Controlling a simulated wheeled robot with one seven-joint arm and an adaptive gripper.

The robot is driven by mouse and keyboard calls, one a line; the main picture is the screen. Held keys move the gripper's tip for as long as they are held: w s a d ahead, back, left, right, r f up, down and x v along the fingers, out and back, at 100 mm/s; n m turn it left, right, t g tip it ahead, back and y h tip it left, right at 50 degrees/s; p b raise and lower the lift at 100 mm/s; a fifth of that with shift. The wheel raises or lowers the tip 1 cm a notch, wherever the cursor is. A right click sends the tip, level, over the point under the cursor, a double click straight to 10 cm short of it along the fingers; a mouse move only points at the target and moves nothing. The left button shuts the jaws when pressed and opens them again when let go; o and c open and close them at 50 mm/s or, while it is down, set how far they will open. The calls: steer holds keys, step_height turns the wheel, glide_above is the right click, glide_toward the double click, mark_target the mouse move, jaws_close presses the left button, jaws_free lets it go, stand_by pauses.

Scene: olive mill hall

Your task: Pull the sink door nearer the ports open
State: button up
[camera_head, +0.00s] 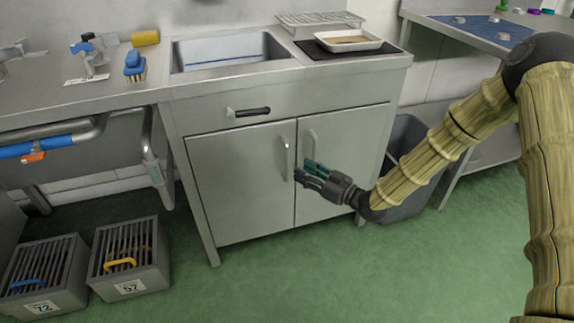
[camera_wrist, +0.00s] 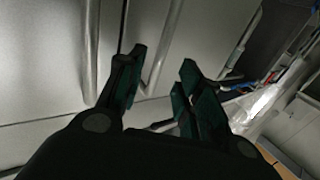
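The steel sink cabinet has two closed doors, a left door (camera_head: 240,178) and a right door (camera_head: 340,160). The left door has an upright bar handle (camera_head: 287,158) near the middle seam, and the right door has its own handle (camera_head: 312,140). My gripper (camera_head: 308,173) is in front of the doors, near the lower ends of the handles. In the wrist view its fingers (camera_wrist: 160,82) are apart and empty. One bar handle (camera_wrist: 167,45), apparently the left door's, shows between them; contact cannot be told. The other handle (camera_wrist: 91,45) is left of the fingers there.
A drawer with a dark handle (camera_head: 248,112) is above the doors. The sink basin (camera_head: 230,52) and a white tray (camera_head: 348,41) are on top. Blue-marked pipes (camera_head: 45,145) and two grated crates (camera_head: 128,255) are left. A grey bin (camera_head: 405,200) is right. Green floor in front is clear.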

steer(key=b, duration=0.1)
glide_above(287, 178)
steer(key=shift+w, duration=0.45)
jaws_close()
